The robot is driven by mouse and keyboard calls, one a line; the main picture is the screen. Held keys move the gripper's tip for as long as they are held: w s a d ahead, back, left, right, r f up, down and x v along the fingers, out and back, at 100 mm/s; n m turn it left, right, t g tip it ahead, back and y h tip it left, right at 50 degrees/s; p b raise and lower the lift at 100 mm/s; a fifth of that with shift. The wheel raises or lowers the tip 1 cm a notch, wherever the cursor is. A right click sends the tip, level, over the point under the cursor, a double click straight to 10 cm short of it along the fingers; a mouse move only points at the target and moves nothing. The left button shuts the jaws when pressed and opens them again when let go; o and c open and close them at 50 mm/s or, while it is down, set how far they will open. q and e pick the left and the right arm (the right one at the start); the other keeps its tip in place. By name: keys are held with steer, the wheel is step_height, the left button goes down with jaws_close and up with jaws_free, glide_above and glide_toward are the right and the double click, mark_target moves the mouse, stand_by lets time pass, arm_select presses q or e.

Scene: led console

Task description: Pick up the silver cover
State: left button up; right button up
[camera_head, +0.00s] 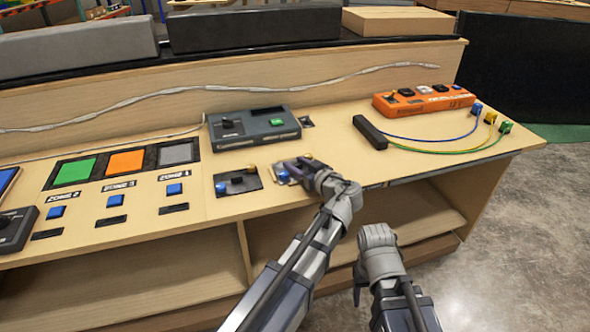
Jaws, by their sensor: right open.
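My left gripper (300,169) reaches over the console table, with its fingers down at a small light metallic piece (282,175) that may be the silver cover. The fingers hide part of this piece, and I cannot tell whether they are closed on it. A blue knob shows close by the piece. My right gripper (358,292) is open, off the table's front edge and pointing down. I see nothing in it.
A black plate (238,182) with a blue knob and a yellow tip lies left of my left gripper. Behind it is a dark grey box (253,127) with a green button. A black bar (370,132) with coloured cables and an orange panel (423,98) lie to the right.

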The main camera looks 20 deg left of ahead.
arm_select(q)
jaws_close()
steer(key=shift+r, duration=0.1)
stand_by(0.4)
